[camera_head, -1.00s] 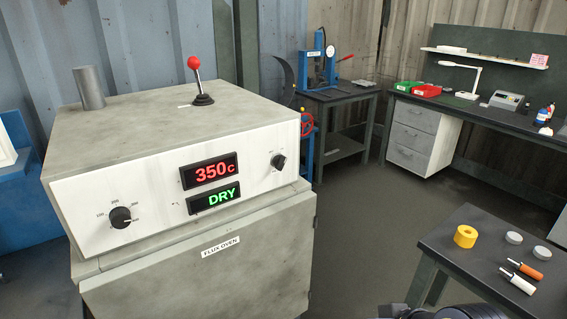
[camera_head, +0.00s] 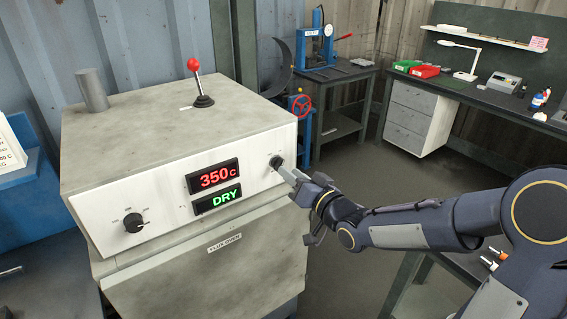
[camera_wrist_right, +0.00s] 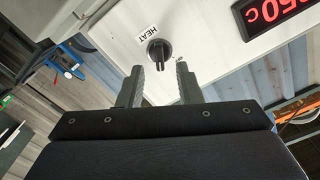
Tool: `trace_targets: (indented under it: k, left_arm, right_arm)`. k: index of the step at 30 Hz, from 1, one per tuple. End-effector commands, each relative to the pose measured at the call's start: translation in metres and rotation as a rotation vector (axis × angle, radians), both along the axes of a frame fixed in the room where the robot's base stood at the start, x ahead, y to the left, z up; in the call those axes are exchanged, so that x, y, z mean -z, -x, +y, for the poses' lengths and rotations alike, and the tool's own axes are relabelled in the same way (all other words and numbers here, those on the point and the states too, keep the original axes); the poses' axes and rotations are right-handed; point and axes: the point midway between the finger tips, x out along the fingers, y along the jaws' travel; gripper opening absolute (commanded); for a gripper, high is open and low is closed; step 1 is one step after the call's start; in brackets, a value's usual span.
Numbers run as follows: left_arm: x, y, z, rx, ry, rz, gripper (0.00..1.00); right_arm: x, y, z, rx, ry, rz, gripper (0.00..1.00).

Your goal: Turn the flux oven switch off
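The flux oven (camera_head: 240,262) is a worn cream cabinet with a white front panel. Its red display (camera_head: 213,178) reads 350c and its green display (camera_head: 218,199) reads DRY. A black knob (camera_head: 276,162) sits at the panel's right end; in the right wrist view this knob (camera_wrist_right: 159,50) has a HEAT label beside it. Another black dial (camera_head: 134,222) is at the panel's left. A red-tipped lever (camera_head: 194,65) stands upright on top. My right gripper (camera_head: 287,174) is open, its fingertips (camera_wrist_right: 158,75) just short of the HEAT knob. My left gripper is not in view.
A grey cylinder (camera_head: 92,90) stands on the oven top. A dark side table (camera_head: 455,268) is partly hidden under my right arm. A press (camera_head: 318,45) and a drawer workbench (camera_head: 412,113) stand behind. Floor is clear between oven and workbench.

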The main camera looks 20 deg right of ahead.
Motion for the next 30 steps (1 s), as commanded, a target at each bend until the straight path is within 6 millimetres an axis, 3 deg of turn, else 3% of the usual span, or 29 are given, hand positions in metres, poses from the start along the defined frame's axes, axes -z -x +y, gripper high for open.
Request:
trace_targets:
  k: [3, 9, 18, 25, 30]
  left_arm:
    - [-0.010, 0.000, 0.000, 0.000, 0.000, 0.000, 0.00]
    - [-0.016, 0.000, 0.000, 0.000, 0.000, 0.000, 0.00]
    - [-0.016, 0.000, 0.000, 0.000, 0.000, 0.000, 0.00]
    - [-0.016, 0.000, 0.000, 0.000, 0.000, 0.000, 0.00]
    - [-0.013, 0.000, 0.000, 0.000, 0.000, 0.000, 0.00]
  right_arm:
    - [-0.002, -0.019, 0.008, -0.001, 0.000, 0.002, 0.32]
    - [-0.001, -0.038, 0.014, 0.000, 0.002, 0.002, 0.32]
    - [0.000, -0.041, 0.015, 0.001, 0.003, 0.001, 0.32]
    - [0.000, -0.041, 0.015, 0.001, 0.003, 0.001, 0.04]
    - [0.001, -0.041, 0.015, 0.001, 0.009, -0.001, 0.03]
